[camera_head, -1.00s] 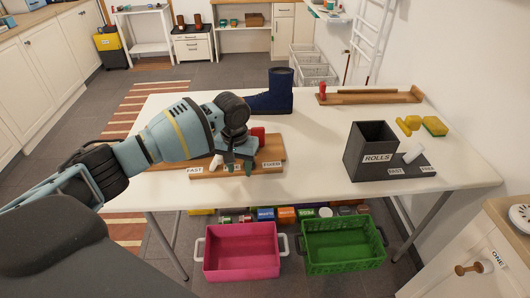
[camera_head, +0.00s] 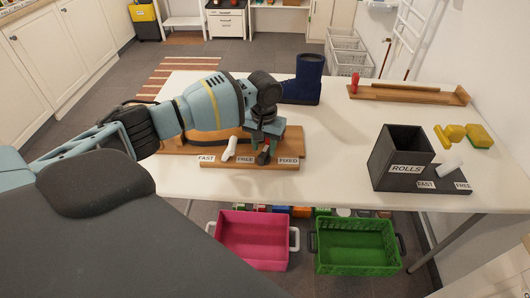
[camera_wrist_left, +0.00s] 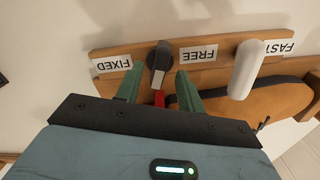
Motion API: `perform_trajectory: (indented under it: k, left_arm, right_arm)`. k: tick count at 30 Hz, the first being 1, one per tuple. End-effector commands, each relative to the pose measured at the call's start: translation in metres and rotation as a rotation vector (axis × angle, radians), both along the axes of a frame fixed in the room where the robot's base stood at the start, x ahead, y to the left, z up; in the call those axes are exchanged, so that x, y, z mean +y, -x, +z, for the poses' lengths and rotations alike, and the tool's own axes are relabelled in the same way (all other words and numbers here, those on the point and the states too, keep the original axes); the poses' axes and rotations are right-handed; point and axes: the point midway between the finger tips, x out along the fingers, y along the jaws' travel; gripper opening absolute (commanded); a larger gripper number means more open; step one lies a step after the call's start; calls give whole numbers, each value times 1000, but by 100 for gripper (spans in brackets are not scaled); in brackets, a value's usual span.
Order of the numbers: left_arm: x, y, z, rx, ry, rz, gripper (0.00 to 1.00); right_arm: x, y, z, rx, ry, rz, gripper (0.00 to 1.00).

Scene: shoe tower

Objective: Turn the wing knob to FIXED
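A wooden board (camera_head: 205,146) on the white table carries the labels FAST, FREE and FIXED (camera_head: 288,161). A dark round knob (camera_wrist_left: 158,52) with a pale grey wing sits between FREE (camera_wrist_left: 200,53) and FIXED in the left wrist view; its dark shape also shows in the head view (camera_head: 263,158). A white lever (camera_head: 229,148) stands between FAST and FREE. My left gripper (camera_wrist_left: 158,82) is open, its green fingers either side of the wing's near end; contact cannot be told. In the head view, the left gripper (camera_head: 265,143) hides part of the board. My right gripper is not in view.
A dark blue boot (camera_head: 303,82) stands behind the board. A dark ROLLS box (camera_head: 400,155) with its own white lever and yellow pieces (camera_head: 478,136) are at the right. A wooden rack (camera_head: 408,94) lies at the back. Pink (camera_head: 250,238) and green (camera_head: 355,250) crates are below the table.

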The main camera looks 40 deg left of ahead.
Motion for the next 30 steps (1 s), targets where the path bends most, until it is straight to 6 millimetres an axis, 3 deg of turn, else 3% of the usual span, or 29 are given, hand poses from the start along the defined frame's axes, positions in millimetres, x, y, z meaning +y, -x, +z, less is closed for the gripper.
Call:
perform_trajectory:
  k: [6,17,26,30]
  left_arm:
    - [0,0,-26,2,0,-1,38]
    - [0,0,-31,-1,1,-1,38]
    - [0,0,-31,-1,1,-1,3]
    - [0,0,-31,-1,1,-1,0]
  right_arm:
    - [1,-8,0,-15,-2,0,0]
    - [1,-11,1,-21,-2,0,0]
    - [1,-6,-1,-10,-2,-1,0]
    - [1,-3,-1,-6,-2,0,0]
